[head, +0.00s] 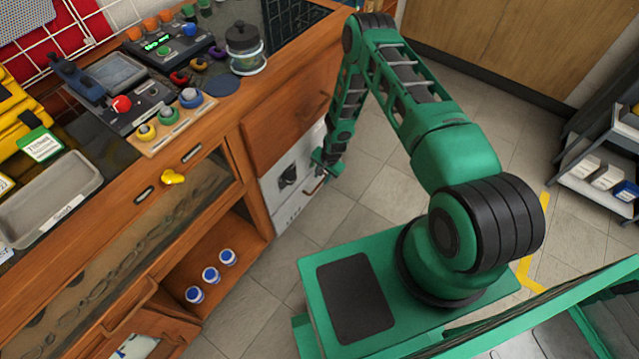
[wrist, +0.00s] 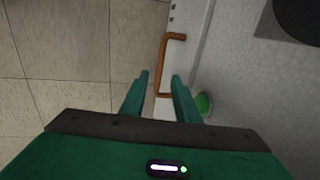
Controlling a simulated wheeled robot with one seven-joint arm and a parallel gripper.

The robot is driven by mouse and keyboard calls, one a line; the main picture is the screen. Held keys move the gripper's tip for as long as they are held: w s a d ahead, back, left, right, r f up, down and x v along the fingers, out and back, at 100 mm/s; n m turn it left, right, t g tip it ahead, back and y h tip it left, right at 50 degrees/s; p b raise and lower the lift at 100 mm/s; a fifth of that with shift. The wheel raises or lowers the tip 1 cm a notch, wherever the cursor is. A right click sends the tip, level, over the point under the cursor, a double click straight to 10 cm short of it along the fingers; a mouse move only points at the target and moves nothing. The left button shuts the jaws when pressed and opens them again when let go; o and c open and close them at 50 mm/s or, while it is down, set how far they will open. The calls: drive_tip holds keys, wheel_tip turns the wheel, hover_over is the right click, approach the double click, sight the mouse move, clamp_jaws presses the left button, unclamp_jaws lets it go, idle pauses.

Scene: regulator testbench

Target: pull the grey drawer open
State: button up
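The grey drawer (head: 291,177) is a pale grey front low in the wooden bench, below a wooden drawer, with a black round part on it. In the wrist view, a copper-coloured bar handle (wrist: 164,66) stands out from a pale front (wrist: 183,17). My gripper (head: 326,167) is beside the grey front in the head view and hides part of it. In the wrist view my gripper (wrist: 160,75) is open, its two green fingers apart. The near end of the handle shows in the gap between the fingertips; I cannot tell whether they touch it.
A green round part (wrist: 203,103) is close to the right finger. The wooden drawer (head: 285,122) is just above the grey front. Three blue-and-white jars (head: 211,275) stand in an open shelf at left. The tiled floor (head: 375,195) in front is clear. A grey rack (head: 600,150) stands at right.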

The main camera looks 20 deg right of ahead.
sight(319, 185)
drive_tip(key=shift+w+a+f, duration=0.1)
drive_tip(key=shift+w+f, duration=0.05)
drive_tip(key=shift+f, duration=0.8)
drive_tip(key=shift+w+a+f, duration=0.1)
drive_tip(key=shift+w+f, duration=0.05)
drive_tip(key=shift+f, duration=0.85)
drive_tip(key=shift+w+a+f, duration=0.1)
drive_tip(key=shift+w+f, duration=0.05)
drive_tip(key=shift+f, duration=0.8)
clamp_jaws()
